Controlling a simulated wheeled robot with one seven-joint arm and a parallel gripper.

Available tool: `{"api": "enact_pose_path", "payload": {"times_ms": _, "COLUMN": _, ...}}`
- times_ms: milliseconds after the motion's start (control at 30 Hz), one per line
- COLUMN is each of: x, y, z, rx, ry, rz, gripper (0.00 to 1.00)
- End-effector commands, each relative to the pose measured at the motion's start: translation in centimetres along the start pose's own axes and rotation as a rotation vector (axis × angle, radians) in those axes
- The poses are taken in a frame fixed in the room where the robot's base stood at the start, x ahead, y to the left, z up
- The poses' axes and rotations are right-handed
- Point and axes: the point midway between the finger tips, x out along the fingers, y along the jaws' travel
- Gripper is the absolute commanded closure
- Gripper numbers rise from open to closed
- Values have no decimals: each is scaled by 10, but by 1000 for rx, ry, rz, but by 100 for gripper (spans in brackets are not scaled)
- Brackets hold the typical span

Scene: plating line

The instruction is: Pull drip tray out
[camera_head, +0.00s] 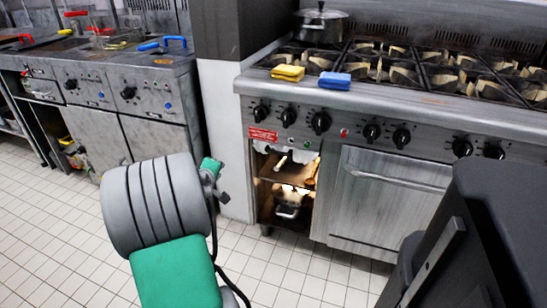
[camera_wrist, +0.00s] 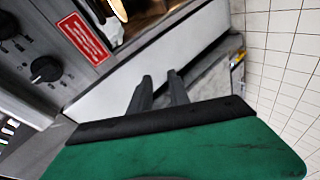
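I cannot clearly make out a drip tray in either view. The cooking range (camera_head: 300,93) stands at the upper right in the head view, with a row of knobs and a red label (camera_head: 263,134) on its front. My gripper (camera_wrist: 160,76) shows two dark fingers apart with nothing between them in the wrist view. In the head view its green hand (camera_head: 210,167) is in front of the pale side panel (camera_head: 226,130), left of the range's open shelf bay. The red label also shows in the wrist view (camera_wrist: 83,38), left of the fingers.
A yellow sponge (camera_head: 288,73) and a blue sponge (camera_head: 335,80) lie on the range's front ledge. A pot (camera_head: 321,26) stands on the burners. The open bay holds cookware (camera_head: 290,205). An oven door (camera_head: 385,200) is right of it. A fryer unit (camera_head: 100,100) stands left; tiled floor lies between.

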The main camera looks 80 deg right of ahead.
Motion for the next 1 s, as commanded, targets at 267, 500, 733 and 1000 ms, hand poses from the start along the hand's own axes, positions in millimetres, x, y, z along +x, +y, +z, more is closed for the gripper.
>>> {"api": "enact_pose_path", "payload": {"times_ms": 267, "x": 72, "y": 83, "z": 140, "rx": -249, "ry": -192, "rz": 304, "gripper": 78}}
{"api": "enact_pose_path", "payload": {"times_ms": 500, "x": 109, "y": 94, "z": 148, "rx": -253, "ry": -195, "rz": 310, "gripper": 78}}
{"api": "enact_pose_path", "payload": {"times_ms": 733, "x": 140, "y": 107, "z": 151, "rx": -253, "ry": -192, "rz": 309, "gripper": 78}}
{"api": "enact_pose_path", "payload": {"times_ms": 1000, "x": 143, "y": 110, "z": 151, "rx": -253, "ry": -191, "rz": 308, "gripper": 78}}
